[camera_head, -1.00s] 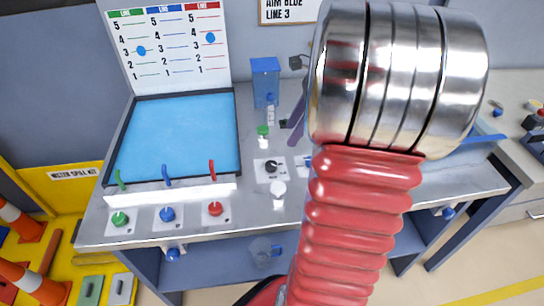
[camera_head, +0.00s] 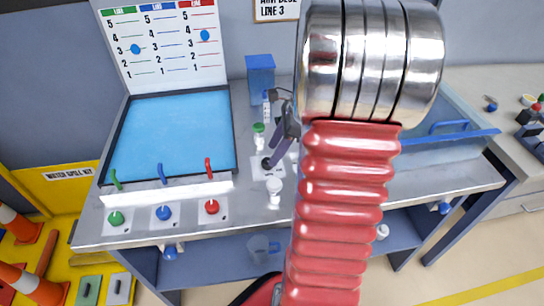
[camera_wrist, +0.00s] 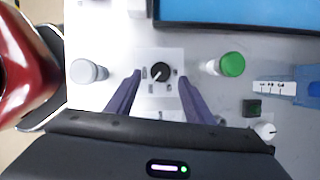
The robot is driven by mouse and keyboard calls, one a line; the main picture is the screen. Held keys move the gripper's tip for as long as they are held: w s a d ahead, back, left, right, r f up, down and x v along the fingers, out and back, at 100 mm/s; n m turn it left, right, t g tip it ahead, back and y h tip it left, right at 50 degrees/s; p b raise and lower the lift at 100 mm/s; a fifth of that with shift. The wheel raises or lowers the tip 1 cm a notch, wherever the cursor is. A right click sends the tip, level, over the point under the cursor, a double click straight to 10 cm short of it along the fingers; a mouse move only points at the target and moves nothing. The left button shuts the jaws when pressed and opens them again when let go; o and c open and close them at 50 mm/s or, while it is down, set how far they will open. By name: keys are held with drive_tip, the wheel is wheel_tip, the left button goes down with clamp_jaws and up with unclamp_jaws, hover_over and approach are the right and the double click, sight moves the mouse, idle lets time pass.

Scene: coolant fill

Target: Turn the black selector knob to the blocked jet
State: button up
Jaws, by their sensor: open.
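The black selector knob (camera_wrist: 159,72) sits on a pale plate in the wrist view, its white pointer line slanting toward the lower left. My gripper (camera_wrist: 160,78) is open, with one dark purple finger on each side of the knob; contact cannot be told. In the head view my gripper (camera_head: 276,158) is over the knob's plate (camera_head: 262,175) and partly hides the knob. Green (camera_head: 115,180), blue (camera_head: 161,173) and red (camera_head: 208,167) jets stand along the front of the blue tray (camera_head: 175,130). Which jet is blocked cannot be told.
A white cylinder (camera_wrist: 86,72) and a green-capped bottle (camera_wrist: 230,65) stand on either side of the knob. Green (camera_head: 115,218), blue (camera_head: 163,213) and red (camera_head: 211,207) knobs line the bench front. A blue box (camera_head: 260,78) stands behind.

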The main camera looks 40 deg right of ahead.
drive_tip(key=shift+x, duration=2.05)
drive_tip(key=c, duration=1)
